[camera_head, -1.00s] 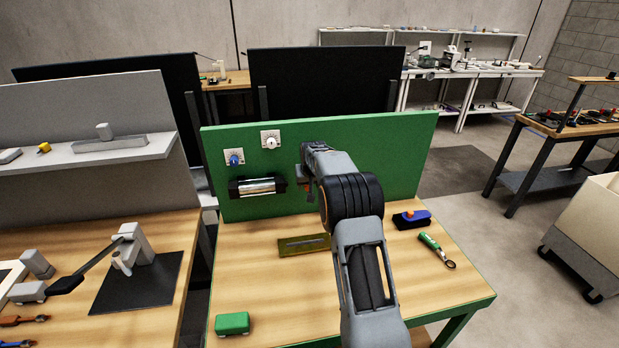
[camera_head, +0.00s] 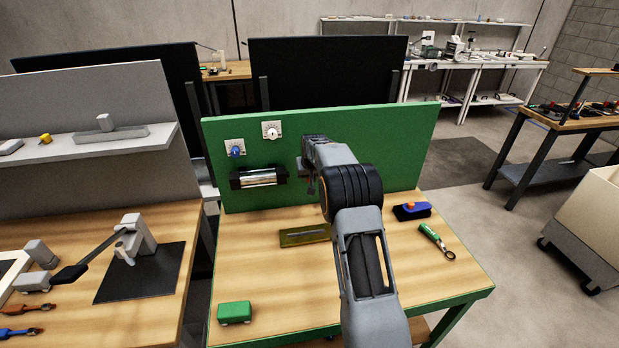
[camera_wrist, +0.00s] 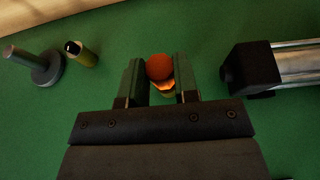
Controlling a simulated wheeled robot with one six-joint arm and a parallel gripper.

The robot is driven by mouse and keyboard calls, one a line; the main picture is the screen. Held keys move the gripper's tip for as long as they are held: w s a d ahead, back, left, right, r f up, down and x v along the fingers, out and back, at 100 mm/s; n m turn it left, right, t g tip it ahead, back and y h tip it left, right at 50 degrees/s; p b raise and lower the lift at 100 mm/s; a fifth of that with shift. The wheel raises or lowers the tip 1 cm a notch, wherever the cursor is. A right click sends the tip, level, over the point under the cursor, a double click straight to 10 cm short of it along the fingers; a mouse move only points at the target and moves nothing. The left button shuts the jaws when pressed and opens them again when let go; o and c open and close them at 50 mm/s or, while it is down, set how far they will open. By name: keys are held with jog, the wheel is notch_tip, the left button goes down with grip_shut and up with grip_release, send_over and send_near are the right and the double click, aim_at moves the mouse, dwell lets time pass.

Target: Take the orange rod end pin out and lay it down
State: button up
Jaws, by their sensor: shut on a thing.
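The orange rod end pin (camera_wrist: 159,67) shows its round orange head between the two fingers of my gripper (camera_wrist: 160,76) in the wrist view. My gripper is shut on it. A lighter orange and yellowish part shows just below the head; the rest is hidden by the fingers. I cannot tell whether the pin still touches the green upright panel (camera_head: 400,150) behind it. In the head view my gripper (camera_head: 308,179) is in front of this panel, right of the shiny roller, and the pin is hidden there.
The shiny roller in black mounts (camera_head: 260,178) is on the panel, below two dials. On the bench are a slotted brass plate (camera_head: 305,235), a blue block with an orange knob (camera_head: 411,211), a green-handled tool (camera_head: 436,241) and a green box (camera_head: 234,313). The bench's front middle is clear.

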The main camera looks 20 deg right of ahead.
jog(key=o, duration=0.3)
grip_shut()
jog(key=shift+s+a+b, duration=0.25)
jog(key=shift+s+b, duration=0.9)
jog(key=shift+s, duration=0.15)
jog(key=shift+s, duration=0.2)
jog(key=shift+s+a+b, duration=0.2)
jog(key=shift+s+b, duration=0.4)
jog(key=shift+s, duration=0.15)
jog(key=shift+s+a+b, duration=0.15)
jog(key=shift+s+b, duration=0.45)
jog(key=shift+s, duration=0.15)
